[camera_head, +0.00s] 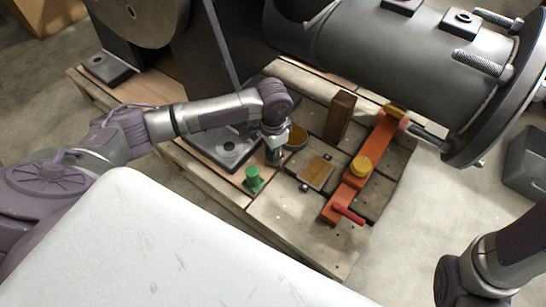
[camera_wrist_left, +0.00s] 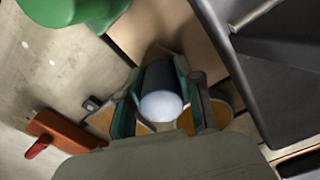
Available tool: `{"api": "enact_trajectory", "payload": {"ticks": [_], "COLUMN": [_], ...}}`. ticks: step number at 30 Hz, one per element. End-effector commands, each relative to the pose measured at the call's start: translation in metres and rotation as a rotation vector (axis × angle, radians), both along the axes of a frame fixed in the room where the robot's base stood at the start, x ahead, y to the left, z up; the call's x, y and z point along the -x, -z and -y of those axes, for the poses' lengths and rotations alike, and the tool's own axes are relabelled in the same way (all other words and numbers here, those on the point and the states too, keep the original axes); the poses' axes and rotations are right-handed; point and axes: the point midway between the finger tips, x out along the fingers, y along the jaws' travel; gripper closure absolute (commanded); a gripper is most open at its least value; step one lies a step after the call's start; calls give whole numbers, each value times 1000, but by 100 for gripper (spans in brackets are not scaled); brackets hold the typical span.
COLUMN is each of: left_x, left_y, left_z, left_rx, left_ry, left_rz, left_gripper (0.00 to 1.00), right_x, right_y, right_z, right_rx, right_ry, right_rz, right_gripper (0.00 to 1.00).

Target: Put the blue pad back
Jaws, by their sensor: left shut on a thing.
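My left gripper (camera_head: 274,150) is low over the wooden pallet, beside a round brown-topped piece. In the left wrist view, its fingers (camera_wrist_left: 165,88) are shut on a dark cylinder with a pale bluish end face (camera_wrist_left: 161,106), which I take to be the blue pad. In the head view the held piece is mostly hidden by the fingers. I cannot tell whether its far end touches the surface. A green pad-like piece (camera_head: 253,180) stands on the pallet just in front of the gripper; it also shows in the left wrist view (camera_wrist_left: 72,8). My right gripper is out of view.
An orange bar (camera_head: 345,196) with a yellow knob and red handle lies to the right. A wooden block (camera_head: 339,117) stands behind. A large dark cylinder casing (camera_head: 400,55) hangs above the back right. A white surface (camera_head: 150,245) fills the front.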

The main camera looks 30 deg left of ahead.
Motion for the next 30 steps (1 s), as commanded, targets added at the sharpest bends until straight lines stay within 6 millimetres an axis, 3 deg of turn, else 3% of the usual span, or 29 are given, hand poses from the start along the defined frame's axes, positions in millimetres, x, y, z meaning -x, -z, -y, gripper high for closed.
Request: {"api": "enact_trajectory", "payload": {"ticks": [11,12,16,26,28,30], "left_x": [0,0,0,-1,0,0], "left_y": [2,3,3,2,-6,-16], "left_z": [0,0,0,0,0,0], "left_rx": [-1,-1,-1,0,-1,-1], "left_ry": [-1,-1,0,0,0,0], "left_rz": [-1,1,1,1,1,1], "left_gripper": [98,60,40,40,40,40], "right_x": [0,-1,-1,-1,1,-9], "right_y": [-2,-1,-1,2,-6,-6], "right_z": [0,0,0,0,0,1], "right_rx": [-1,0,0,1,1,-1], "right_ry": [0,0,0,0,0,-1], "right_rz": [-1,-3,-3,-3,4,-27], "right_gripper": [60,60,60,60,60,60]}}
